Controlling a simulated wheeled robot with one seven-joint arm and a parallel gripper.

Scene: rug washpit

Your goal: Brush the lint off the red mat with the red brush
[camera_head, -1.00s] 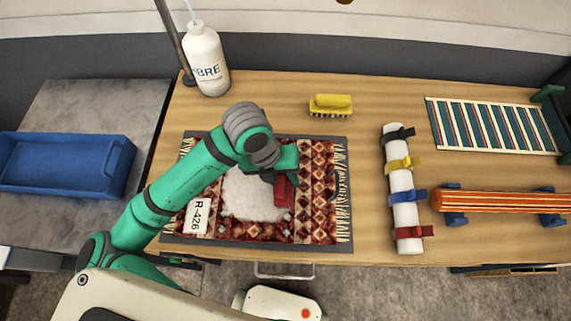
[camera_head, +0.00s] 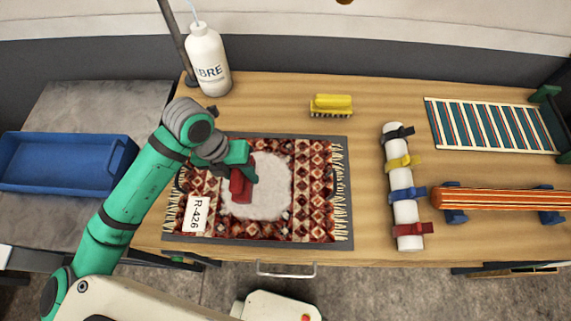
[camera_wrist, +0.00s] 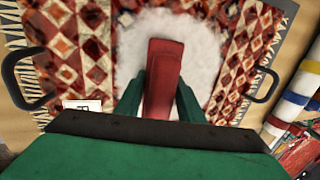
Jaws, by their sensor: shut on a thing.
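The red patterned mat (camera_head: 312,190) with fringed ends lies on a dark grey tray or board (camera_head: 345,240) on the wooden table. A white patch of lint (camera_head: 272,190) covers its middle; the patch also shows in the wrist view (camera_wrist: 205,45). My gripper (camera_head: 240,178) is shut on the red brush (camera_head: 238,186), over the left part of the lint. In the wrist view the brush (camera_wrist: 163,75) stands between the two green fingers (camera_wrist: 160,100). Its bristles are hidden, so I cannot tell whether it touches the lint. A white label (camera_head: 197,214) reading R-426 lies at the mat's left.
A yellow brush (camera_head: 331,106) lies behind the mat. A white bottle (camera_head: 208,62) stands at the back left. A white roll with coloured straps (camera_head: 404,190), an orange striped roll (camera_head: 495,202) and a striped rack (camera_head: 490,125) are right. A blue bin (camera_head: 60,163) sits far left.

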